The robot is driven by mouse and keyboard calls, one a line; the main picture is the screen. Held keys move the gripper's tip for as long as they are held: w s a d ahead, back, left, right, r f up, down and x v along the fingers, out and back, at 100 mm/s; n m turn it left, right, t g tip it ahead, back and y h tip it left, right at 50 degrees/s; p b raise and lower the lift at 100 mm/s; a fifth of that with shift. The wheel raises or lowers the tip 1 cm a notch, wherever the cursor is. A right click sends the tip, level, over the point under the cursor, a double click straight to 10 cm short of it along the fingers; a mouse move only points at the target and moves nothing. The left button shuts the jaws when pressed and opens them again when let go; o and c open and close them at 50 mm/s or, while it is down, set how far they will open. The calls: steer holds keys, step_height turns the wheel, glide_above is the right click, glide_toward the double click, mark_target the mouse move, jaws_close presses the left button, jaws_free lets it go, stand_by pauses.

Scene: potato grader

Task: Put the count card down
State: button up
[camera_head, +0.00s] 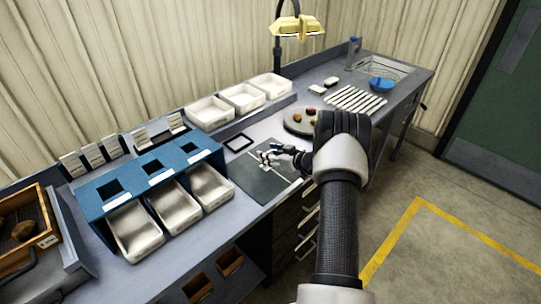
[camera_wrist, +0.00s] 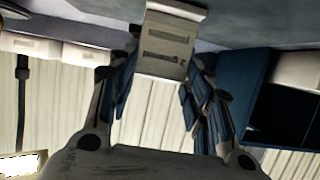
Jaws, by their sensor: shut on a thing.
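My gripper (camera_head: 284,156) hangs over the dark mat (camera_head: 250,182) in the middle of the bench in the head view. In the wrist view my gripper (camera_wrist: 165,72) is shut on the count card (camera_wrist: 172,38), a small pale card with dark print that looks upside down. The card sits between the two fingers, with its far end against or near the grey surface at the top of that view. I cannot tell whether it touches. In the head view the card is too small to make out clearly among the fingers.
A small black frame (camera_head: 238,143) lies behind the mat. A blue stand (camera_head: 107,190) with several white bins is to the left; several cards (camera_head: 92,155) stand behind it. White trays (camera_head: 242,97) line the back. A round grey plate (camera_head: 298,122) with potatoes lies to the right.

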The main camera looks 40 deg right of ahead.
steer(key=shift+f, duration=0.2)
steer(key=o, duration=0.9)
steer(key=shift+r, duration=0.1)
